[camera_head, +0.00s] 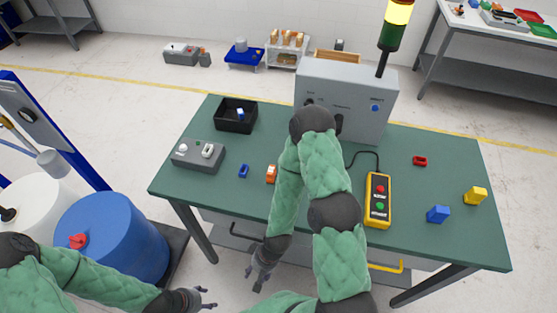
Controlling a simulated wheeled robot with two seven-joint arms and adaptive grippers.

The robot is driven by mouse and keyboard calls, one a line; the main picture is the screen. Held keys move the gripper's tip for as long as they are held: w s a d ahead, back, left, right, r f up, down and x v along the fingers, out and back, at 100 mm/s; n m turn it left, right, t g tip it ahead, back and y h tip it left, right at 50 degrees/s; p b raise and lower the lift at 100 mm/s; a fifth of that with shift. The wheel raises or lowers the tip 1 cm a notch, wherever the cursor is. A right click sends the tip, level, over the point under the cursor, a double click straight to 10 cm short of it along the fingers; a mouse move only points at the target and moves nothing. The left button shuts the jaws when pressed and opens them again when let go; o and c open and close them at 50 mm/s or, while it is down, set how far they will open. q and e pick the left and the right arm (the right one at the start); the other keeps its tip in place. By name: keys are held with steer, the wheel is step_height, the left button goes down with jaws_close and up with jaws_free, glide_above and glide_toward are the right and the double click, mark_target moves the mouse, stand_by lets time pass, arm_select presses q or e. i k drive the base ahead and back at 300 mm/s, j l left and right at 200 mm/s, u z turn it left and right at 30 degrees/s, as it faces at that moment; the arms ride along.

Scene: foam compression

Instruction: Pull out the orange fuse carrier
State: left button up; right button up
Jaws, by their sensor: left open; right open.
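A small orange block (271,174), which looks like the orange fuse carrier, is on the green table (215,205), just left of my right arm. Whether it sits in a holder is too small to tell. My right gripper (258,278) is open and empty, pointing down in front of the table's front edge, well below the orange block in the picture. My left gripper (207,299) is open and empty at the bottom, left of the right one and clear of the table. My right arm hides part of the table's middle and of the grey cabinet.
A grey cabinet (372,94) with a signal tower stands at the back. A grey box (190,163), a black bin (223,122) and a small blue part (244,171) lie left. A yellow pendant (378,216) and coloured blocks lie right. A blue drum (110,240) stands left of the table.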

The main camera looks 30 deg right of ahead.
mark_target(272, 169)
steer(key=z, duration=0.95)
steer(key=u, duration=0.25)
steer(key=k+l, duration=0.05)
